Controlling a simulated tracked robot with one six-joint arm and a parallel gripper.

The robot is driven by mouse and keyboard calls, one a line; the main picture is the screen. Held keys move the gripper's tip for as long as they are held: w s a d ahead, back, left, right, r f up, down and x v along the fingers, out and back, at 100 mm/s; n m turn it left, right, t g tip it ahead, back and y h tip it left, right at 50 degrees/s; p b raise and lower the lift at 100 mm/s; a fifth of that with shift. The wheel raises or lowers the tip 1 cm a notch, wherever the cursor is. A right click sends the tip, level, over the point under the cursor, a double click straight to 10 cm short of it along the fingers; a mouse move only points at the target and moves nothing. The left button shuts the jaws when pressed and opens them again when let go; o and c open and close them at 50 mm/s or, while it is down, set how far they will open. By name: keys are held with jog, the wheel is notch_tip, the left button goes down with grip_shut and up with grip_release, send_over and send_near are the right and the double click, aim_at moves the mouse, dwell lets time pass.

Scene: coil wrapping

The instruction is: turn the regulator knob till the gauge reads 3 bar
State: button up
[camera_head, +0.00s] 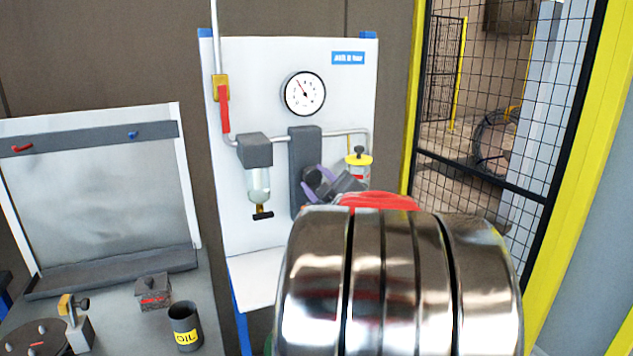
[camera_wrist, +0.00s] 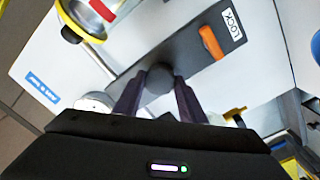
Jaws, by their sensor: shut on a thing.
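The round white gauge (camera_head: 304,93) is high on the white panel. Its needle points up and left; the numbers are too small to read. Below it stands the dark regulator block (camera_head: 304,150). In the wrist view the dark round regulator knob (camera_wrist: 159,77) sits between the two purple-grey fingers of my gripper (camera_wrist: 157,88), on the grey regulator body (camera_wrist: 192,55). My gripper is shut on it. In the head view my gripper (camera_head: 322,182) is at the lower part of the block, and the knob is largely hidden by it.
An orange lever (camera_wrist: 211,42) beside a LOCK label is close to the knob. A filter bowl (camera_head: 259,185), red-handled valve (camera_head: 224,108) and yellow-topped unit (camera_head: 358,160) flank the regulator.

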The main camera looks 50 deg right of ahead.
jog(key=shift+n, duration=0.5)
jog(key=shift+f, duration=0.1)
jog(key=o, duration=1)
jog(key=shift+o, duration=0.2)
jog(key=v, duration=1.4)
jog(key=shift+w+f, duration=0.1)
